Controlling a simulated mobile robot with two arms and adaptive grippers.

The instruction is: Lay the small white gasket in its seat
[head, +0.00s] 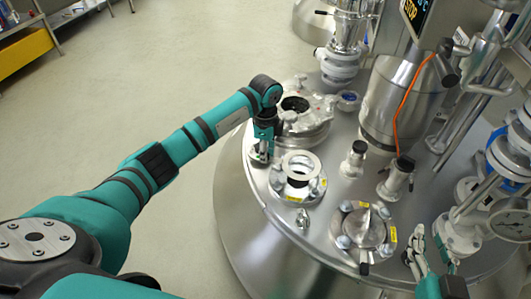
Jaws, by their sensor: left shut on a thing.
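The small white gasket (287,156) is a flat pale ring in the head view, over the far part of a round bolted flange on the steel vessel top. The flange's dark opening (297,182) shows partly through and below the ring, so the two are not centred. My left gripper (262,157) points down just left of the ring and is shut, seemingly on its left edge. The contact itself is too small to see clearly. My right gripper (424,262) is at the lower right, away from the gasket, with its fingers apart and seemingly empty.
A closed flange with a handle (362,228) is nearer the front right. A clamped open port (300,112) stands behind the gasket. Two short capped nozzles (354,160) (396,180) and a steel cylinder with an orange cable (398,100) stand right. Pipework and a gauge (511,222) crowd the right edge.

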